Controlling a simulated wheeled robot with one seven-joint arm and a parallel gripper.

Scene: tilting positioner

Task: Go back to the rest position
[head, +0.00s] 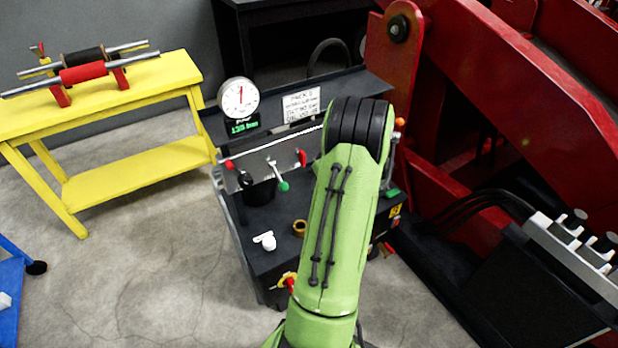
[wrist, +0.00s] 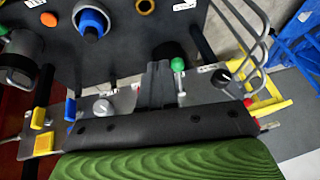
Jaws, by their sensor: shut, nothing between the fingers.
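My green arm rises in front of the dark control cart (head: 275,262) in the head view, and its bent black joint hides my gripper there. In the wrist view my gripper (wrist: 160,70) shows as two dark fingers closed together, with nothing between them. It points at the dark panel of the cart (wrist: 125,55). A lever with a green knob (wrist: 178,64) stands just right of the fingertips; I cannot tell whether they touch. The green-knobbed lever also shows in the head view (head: 282,185), left of my arm.
The cart carries a round gauge (head: 238,98), a sign (head: 301,104) and red-knobbed levers. A yellow bench (head: 135,172) with rollers stands left. A large red machine frame (head: 520,95) fills the right, with a valve block (head: 572,255) below. Bare floor (head: 160,270) lies left of the cart.

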